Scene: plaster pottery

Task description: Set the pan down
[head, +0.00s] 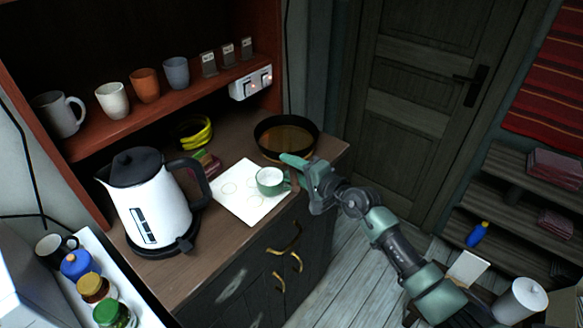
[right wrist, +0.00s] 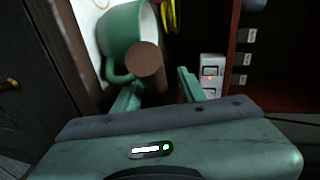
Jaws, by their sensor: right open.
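The dark round pan (head: 287,138) with a brown inside sits level at the back right of the wooden counter in the head view. My right gripper (head: 297,168) is just in front of it, by the counter's right edge. In the right wrist view my right gripper (right wrist: 158,92) is open. A brown rod (right wrist: 147,62), seen end-on, lies at the gap between its fingers; it looks like the pan's handle, but where it joins the pan is hidden. My left gripper is not in view.
A green cup (head: 270,180) stands on white paper (head: 237,204) close to my gripper, and also shows in the right wrist view (right wrist: 122,38). A white kettle (head: 152,205) is at left. Several cups line the red shelf (head: 190,94). A switch box (head: 251,83) is behind the pan.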

